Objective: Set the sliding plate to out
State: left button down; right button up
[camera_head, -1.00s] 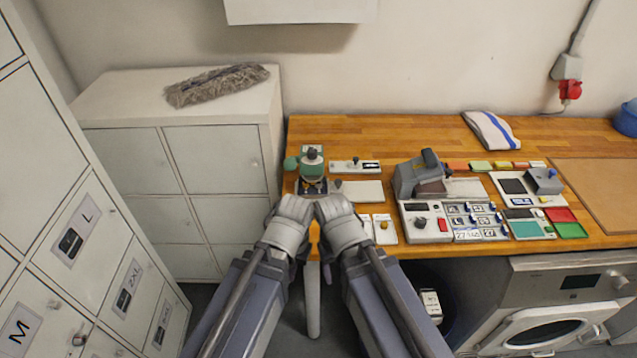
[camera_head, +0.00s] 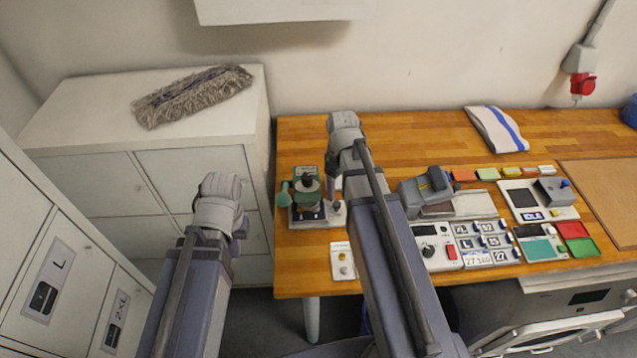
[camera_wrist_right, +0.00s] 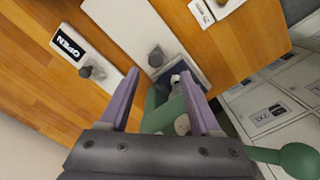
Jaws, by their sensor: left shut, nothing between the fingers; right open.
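A long white plate (camera_wrist_right: 128,25) with a grey knob (camera_wrist_right: 156,57) at its end lies beside the green press (camera_wrist_right: 168,115) in the right wrist view; it appears to be the sliding plate. In the head view my right arm hides most of it. The press (camera_head: 306,190) stands at the table's left end. My right gripper (camera_wrist_right: 160,72) is open and empty, its fingertips pointing towards the knob and the press base. In the head view the right gripper (camera_head: 344,122) is above the back of the table. My left gripper (camera_head: 221,185) is shut and empty, left of the table before the lockers.
A small white panel (camera_head: 343,262) is at the table's front edge. A grey device (camera_head: 425,190) and control panels stand to the right. Lockers (camera_head: 190,165) stand at left.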

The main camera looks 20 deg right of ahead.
aim_at(337, 204)
jog(key=shift+w+d+r, duration=0.15)
jog(key=shift+w+d, duration=0.05)
jog(key=shift+w, duration=0.25)
jog(key=shift+f+b, duration=0.3)
jog(key=shift+b, duration=0.05)
notch_tip(337, 204, down, 7)
jog(key=b, duration=0.7)
jog(key=shift+f, duration=0.15)
grip_shut()
dwell(0.7)
